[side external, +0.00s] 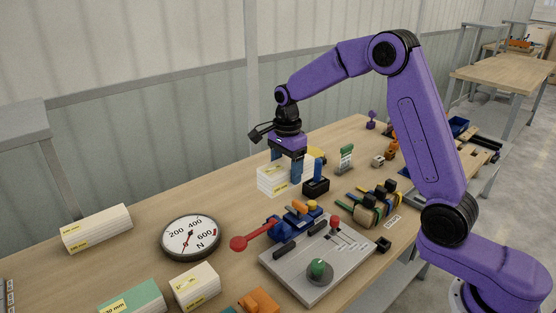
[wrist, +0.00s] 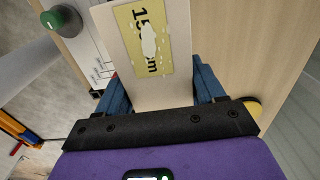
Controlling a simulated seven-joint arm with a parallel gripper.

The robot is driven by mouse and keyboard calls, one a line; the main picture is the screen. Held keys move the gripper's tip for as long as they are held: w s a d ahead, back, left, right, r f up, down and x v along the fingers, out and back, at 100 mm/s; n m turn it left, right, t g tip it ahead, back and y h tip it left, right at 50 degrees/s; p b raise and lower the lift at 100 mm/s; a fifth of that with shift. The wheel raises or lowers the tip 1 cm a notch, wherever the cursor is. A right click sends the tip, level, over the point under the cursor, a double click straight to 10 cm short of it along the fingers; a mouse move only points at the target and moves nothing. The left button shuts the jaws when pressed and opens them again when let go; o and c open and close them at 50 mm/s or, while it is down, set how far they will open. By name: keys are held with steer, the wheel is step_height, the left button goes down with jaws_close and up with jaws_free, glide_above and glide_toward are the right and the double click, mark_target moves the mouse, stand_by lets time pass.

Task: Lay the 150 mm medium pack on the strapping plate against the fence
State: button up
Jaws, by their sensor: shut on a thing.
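My gripper (side external: 285,166) is shut on a white pack (side external: 271,181) near the middle of the bench. In the wrist view the two blue fingers of my gripper (wrist: 160,90) press the sides of this pack (wrist: 150,95). Its yellow label reads "15" and "m", with a worn white patch over the middle. I cannot tell whether it touches the bench. The grey strapping plate (side external: 330,283) lies nearer the camera, with a green knob, black bars and a blue clamp with a red-ended lever. Which bar is the fence is unclear.
A round dial (side external: 191,238) lies left of the plate. A long white pack (side external: 97,229), a smaller white pack (side external: 197,288) and a green-topped pack (side external: 133,301) lie at the left and front. A black holder (side external: 316,188) stands close right of the held pack; strap coils (side external: 366,208) lie beyond.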

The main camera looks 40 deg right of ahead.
steer(key=s+a, duration=0.2)
steer(key=s, duration=1)
step_height(320, 180, down, 6)
steer(key=shift+w+d, duration=0.1)
steer(key=shift+f, duration=2.9)
steer(key=shift+f, duration=1.55)
steer(key=o, duration=1.4)
